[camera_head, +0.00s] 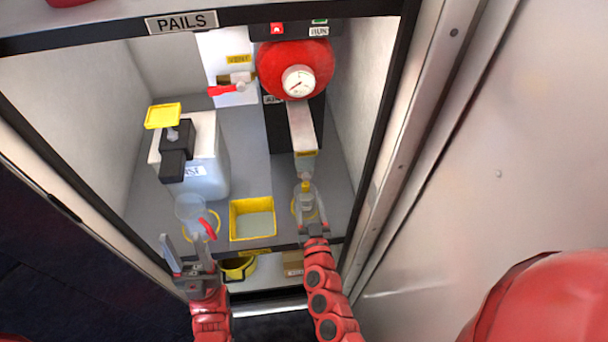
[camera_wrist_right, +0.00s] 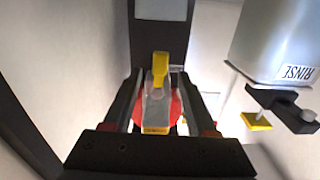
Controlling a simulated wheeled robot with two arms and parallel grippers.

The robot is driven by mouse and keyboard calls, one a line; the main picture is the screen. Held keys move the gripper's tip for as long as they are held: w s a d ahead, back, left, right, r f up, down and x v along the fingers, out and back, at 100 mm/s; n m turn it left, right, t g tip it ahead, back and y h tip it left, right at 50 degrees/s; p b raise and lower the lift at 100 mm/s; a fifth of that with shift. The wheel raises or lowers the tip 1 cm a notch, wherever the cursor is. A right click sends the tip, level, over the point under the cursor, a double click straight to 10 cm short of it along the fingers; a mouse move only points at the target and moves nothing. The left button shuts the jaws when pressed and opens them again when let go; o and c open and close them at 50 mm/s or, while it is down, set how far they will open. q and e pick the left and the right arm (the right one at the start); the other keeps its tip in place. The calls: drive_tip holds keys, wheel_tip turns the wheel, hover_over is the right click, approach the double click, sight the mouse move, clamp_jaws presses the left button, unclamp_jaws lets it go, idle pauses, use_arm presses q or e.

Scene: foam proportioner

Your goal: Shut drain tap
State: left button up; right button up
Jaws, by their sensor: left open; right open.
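Below the red tank (camera_head: 294,68) with its gauge, a grey spout (camera_head: 303,128) comes forward, with a small yellow tap piece (camera_head: 305,187) at its lower end. I cannot read which part is labelled as the drain tap. My right gripper (camera_head: 311,217) is open just in front of this end. In the right wrist view the yellow piece (camera_wrist_right: 160,65) and a pale grey body (camera_wrist_right: 157,108) show between its spread fingers; contact cannot be told. My left gripper (camera_head: 187,248) is open below a clear cup (camera_head: 190,208), near a red piece (camera_head: 207,228).
A white rinse jug (camera_head: 207,172) with a yellow-topped pump (camera_head: 163,116) stands at left. A yellow square tray (camera_head: 251,218) lies between the grippers. A red lever (camera_head: 222,90) is on the back panel. The dark frame and right wall (camera_head: 350,70) bound the compartment.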

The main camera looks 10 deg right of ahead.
sight(305, 189)
drive_tip(key=w, duration=0.7)
drive_tip(key=shift+w+a+r, duration=0.1)
drive_tip(key=shift+w, duration=0.7)
clamp_jaws()
